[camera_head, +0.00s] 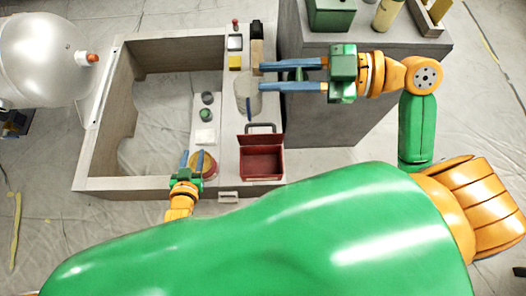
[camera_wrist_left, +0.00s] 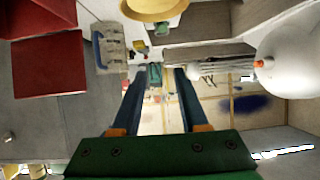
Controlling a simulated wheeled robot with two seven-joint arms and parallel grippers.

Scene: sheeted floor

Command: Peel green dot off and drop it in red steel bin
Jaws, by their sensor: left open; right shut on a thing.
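The open red bin (camera_head: 262,162), with a dark handle, stands on the ledge; in the left wrist view a red box shape (camera_wrist_left: 45,70) is at upper left. Small dark green round pieces (camera_head: 205,115) sit on the white strip; I cannot tell whether one is the green dot. My right gripper (camera_head: 260,77) reaches in from the right, shut on a pale grey cup-like piece (camera_head: 246,97), partly hidden by the fingers.
A grey frame (camera_head: 100,110) surrounds an opening over the sheeted floor. A yellow block (camera_head: 235,63) sits behind the cup-like piece. A grey cabinet (camera_head: 330,125) stands at right with a green box (camera_head: 331,14). A large white round object (camera_head: 45,60) is at left.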

